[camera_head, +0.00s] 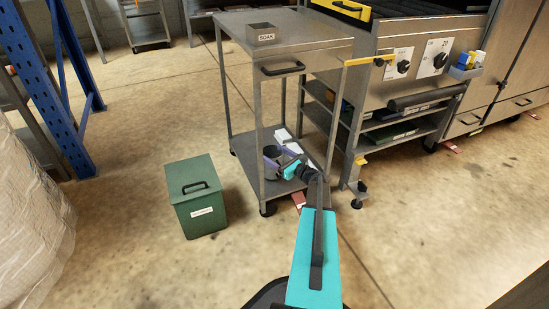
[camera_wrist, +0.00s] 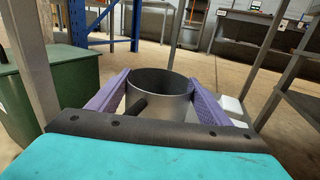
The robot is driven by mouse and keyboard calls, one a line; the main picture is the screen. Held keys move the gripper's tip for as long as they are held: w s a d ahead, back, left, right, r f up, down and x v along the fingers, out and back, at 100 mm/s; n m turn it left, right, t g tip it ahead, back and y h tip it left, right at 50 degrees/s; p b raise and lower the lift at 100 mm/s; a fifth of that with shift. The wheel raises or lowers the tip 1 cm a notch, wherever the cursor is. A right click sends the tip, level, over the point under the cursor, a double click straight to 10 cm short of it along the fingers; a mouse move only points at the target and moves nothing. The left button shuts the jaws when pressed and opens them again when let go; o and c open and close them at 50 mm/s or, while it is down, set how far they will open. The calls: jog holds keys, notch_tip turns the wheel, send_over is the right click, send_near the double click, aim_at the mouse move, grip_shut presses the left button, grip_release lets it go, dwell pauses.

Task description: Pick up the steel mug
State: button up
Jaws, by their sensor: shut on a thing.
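The steel mug (camera_wrist: 160,90) is a grey metal cup with an open top and a dark handle, upright in the wrist view. My gripper (camera_wrist: 158,98) has its purple fingers on either side of the mug, shut on it. In the head view my gripper (camera_head: 278,158) reaches in over the lower shelf (camera_head: 245,148) of the steel cart, and the mug (camera_head: 271,152) shows there beside its fingers. I cannot tell whether the mug's base touches the shelf.
White boxes (camera_head: 283,136) lie on the lower shelf behind my gripper. Cart posts (camera_head: 258,140) stand close to the arm. A green lidded bin (camera_head: 196,200) stands on the floor to the left.

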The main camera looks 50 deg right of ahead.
notch_tip(320, 180, up, 8)
jog(key=p, duration=0.2)
jog(key=shift+f, duration=0.2)
jog(key=shift+s, duration=0.1)
dwell(0.5)
